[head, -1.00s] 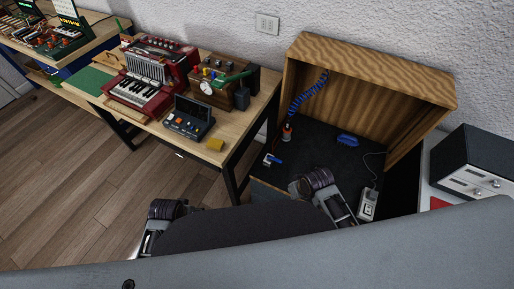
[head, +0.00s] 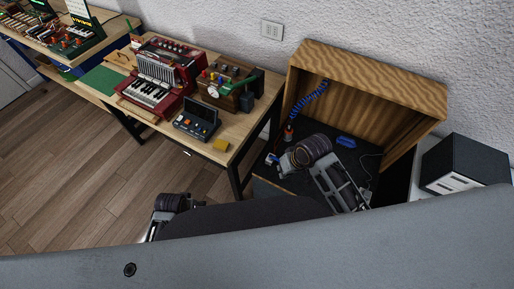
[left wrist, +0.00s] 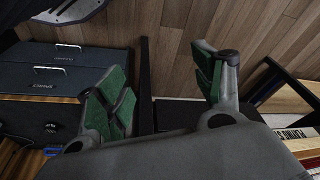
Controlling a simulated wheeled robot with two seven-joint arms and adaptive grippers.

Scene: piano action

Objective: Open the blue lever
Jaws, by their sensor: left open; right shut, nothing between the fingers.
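In the head view the small blue lever (head: 271,159) stands at the left front edge of the black floor of an open wooden box (head: 372,83). My right gripper (head: 285,164) is shut and empty, just right of the lever; whether they touch I cannot tell. My left gripper (head: 154,228) is low in the head view, left of my base and far from the lever. In the left wrist view my left gripper (left wrist: 163,95) is open, with green finger pads and nothing between them.
A blue coiled hose (head: 309,97) and a blue part (head: 346,142) lie inside the box. Drawers (left wrist: 62,68) show in the left wrist view.

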